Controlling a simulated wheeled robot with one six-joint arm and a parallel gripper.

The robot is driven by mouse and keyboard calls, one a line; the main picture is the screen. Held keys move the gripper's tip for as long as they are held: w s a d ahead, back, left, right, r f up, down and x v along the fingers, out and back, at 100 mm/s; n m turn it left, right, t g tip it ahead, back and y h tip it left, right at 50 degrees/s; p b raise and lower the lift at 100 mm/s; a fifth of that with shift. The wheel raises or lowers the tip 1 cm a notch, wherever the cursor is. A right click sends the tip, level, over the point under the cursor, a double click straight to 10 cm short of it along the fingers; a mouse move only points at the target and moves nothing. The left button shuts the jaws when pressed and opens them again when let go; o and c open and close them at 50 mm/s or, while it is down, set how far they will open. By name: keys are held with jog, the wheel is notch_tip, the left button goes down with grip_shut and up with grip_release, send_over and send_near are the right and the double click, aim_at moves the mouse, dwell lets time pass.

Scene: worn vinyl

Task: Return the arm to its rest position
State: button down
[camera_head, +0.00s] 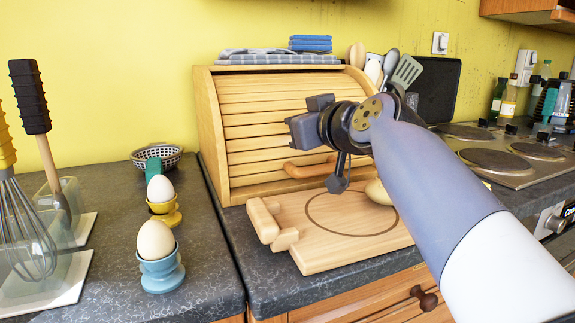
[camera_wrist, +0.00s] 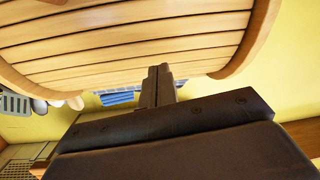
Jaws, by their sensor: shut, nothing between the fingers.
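My arm reaches in from the lower right in the head view. My gripper (camera_head: 302,122) is up in front of the wooden roll-top bread box (camera_head: 275,125), above the cutting board. In the wrist view, the two dark fingers of my gripper (camera_wrist: 158,84) are together with nothing between them. The slatted front of the bread box (camera_wrist: 130,45) fills the top of that view and is shut in the head view. The gripper's gap from the bread box is hard to judge.
A cutting board (camera_head: 310,258) lies below the arm, with a pale rounded item (camera_head: 378,192) partly hidden behind it. Left stand eggs in a yellow cup (camera_head: 165,212) and a blue cup (camera_head: 161,271), and a whisk (camera_head: 25,235). A hob (camera_head: 490,155) and bottles are right.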

jog(key=s+d+f+b, duration=0.2)
jog(key=s+d+b, duration=0.3)
jog(key=s, duration=0.4)
jog(key=w+a+r+p, duration=0.5)
jog(key=w+r+p, duration=0.1)
jog(key=w+p, duration=0.2)
notch_tip(320, 180, down, 4)
jog(key=f+b, duration=0.1)
jog(key=b, duration=0.3)
jog(key=w+a+r+g+p, duration=0.1)
jog(key=w+r+p, duration=0.2)
jog(key=p, duration=0.6)
jog(key=w+a+r+g+p, duration=0.1)
jog(key=r+p, duration=0.3)
jog(key=p, duration=0.5)
jog(key=w+a+r+g+h+p, duration=0.1)
jog(key=w+r+p, duration=0.3)
jog(key=p, duration=0.5)
jog(key=shift+w, duration=0.3)
